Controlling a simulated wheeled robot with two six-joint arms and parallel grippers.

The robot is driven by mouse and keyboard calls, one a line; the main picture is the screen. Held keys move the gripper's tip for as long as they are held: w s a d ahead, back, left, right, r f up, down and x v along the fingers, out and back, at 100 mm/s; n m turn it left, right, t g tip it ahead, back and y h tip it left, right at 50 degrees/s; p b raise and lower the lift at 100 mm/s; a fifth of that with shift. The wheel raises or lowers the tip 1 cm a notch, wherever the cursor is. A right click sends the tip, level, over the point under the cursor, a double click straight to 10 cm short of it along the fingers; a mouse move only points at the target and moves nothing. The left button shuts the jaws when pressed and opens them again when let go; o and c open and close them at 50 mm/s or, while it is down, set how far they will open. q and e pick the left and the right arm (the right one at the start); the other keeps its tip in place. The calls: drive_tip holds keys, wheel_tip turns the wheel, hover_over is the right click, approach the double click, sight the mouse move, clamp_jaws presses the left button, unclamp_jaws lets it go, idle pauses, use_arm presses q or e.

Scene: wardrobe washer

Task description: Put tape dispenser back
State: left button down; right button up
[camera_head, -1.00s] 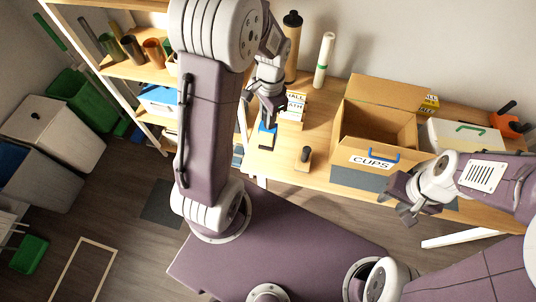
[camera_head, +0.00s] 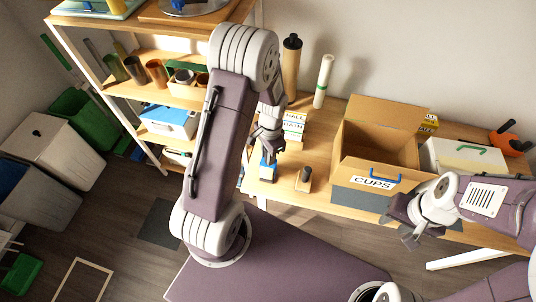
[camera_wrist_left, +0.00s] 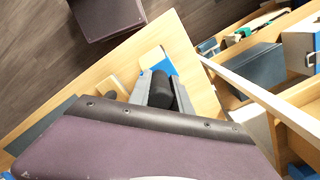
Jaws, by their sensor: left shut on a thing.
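My left gripper (camera_head: 268,152) is over the left part of the wooden table. In the left wrist view its fingers (camera_wrist_left: 160,88) are shut on a dark, rounded object (camera_wrist_left: 161,92). I cannot tell for certain whether this is the tape dispenser. A blue and white piece (camera_wrist_left: 158,64) shows just beyond the fingertips, and blue (camera_head: 268,168) shows below the gripper in the head view. An orange and black object (camera_head: 507,140), possibly a tape dispenser, lies at the table's far right. My right gripper (camera_head: 408,224) hangs in front of the table; its finger gap is unclear.
A small block with a black handle (camera_head: 304,178) stands right of my left gripper. Tall tubes (camera_head: 323,82) stand behind; shelves (camera_head: 135,88) are left.

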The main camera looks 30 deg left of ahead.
use_arm(q)
drive_tip(key=shift+f, duration=0.1)
drive_tip(key=c, duration=1.6)
unclamp_jaws()
drive_tip(key=o, duration=0.4)
drive_tip(key=r, duration=1.2)
drive_tip(key=shift+w+d+r+p, duration=0.15)
drive_tip(key=shift+w+d+p, duration=0.1)
drive_tip(key=shift+p, duration=0.1)
drive_tip(key=s+d+n, duration=0.1)
drive_tip(key=s+n, duration=0.1)
drive_tip(key=s, duration=0.1)
drive_tip(key=s+d+f+n+t, duration=0.1)
drive_tip(key=s+d+n, duration=0.1)
drive_tip(key=s, duration=0.1)
drive_tip(key=s+d+n, duration=0.1)
drive_tip(key=s+n, duration=0.1)
drive_tip(key=shift+s+d+f+n+t, duration=0.15)
drive_tip(key=shift+s+d+n+t, duration=0.15)
drive_tip(key=shift+s+t, duration=0.1)
